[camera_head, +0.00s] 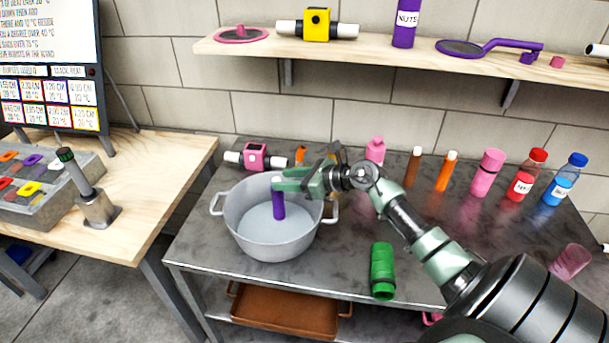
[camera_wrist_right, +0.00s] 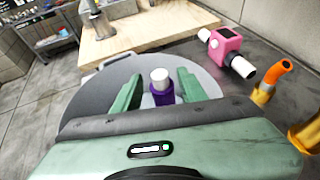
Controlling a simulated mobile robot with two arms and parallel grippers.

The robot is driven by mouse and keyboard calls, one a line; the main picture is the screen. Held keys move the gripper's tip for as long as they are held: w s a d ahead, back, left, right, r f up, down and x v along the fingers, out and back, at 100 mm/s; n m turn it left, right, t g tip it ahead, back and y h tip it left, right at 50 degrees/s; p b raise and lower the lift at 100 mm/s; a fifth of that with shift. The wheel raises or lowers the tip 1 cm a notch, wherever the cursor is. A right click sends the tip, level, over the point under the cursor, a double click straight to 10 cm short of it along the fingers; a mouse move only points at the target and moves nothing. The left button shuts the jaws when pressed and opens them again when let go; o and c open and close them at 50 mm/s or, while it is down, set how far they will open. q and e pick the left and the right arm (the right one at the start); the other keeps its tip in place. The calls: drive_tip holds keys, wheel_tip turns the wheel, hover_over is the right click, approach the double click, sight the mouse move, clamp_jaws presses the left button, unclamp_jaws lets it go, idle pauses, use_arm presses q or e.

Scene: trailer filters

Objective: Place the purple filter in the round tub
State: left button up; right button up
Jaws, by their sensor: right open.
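The purple filter (camera_head: 279,206) is upright inside the round grey tub (camera_head: 269,245), over its floor; I cannot tell whether its lower end touches the floor. My right gripper (camera_head: 285,184) reaches in over the tub from the right, at the filter's upper end. In the right wrist view the filter (camera_wrist_right: 162,94), with a white cap, is between the two open green fingers (camera_wrist_right: 160,92), with a gap visible on each side. The tub's rim (camera_wrist_right: 90,78) curves around them there. My left gripper is not in view.
A pink-and-white device (camera_head: 255,157) stands behind the tub. A green cylinder (camera_head: 382,270) is to its right, with several bottles along the back. A wooden table (camera_head: 160,165) is at left; a shelf (camera_head: 400,60) runs above. A brown tray (camera_head: 285,310) lies below.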

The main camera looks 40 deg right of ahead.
drive_tip(key=shift+b+v, duration=1)
drive_tip(key=shift+v, duration=4.65)
drive_tip(key=shift+f, duration=0.1)
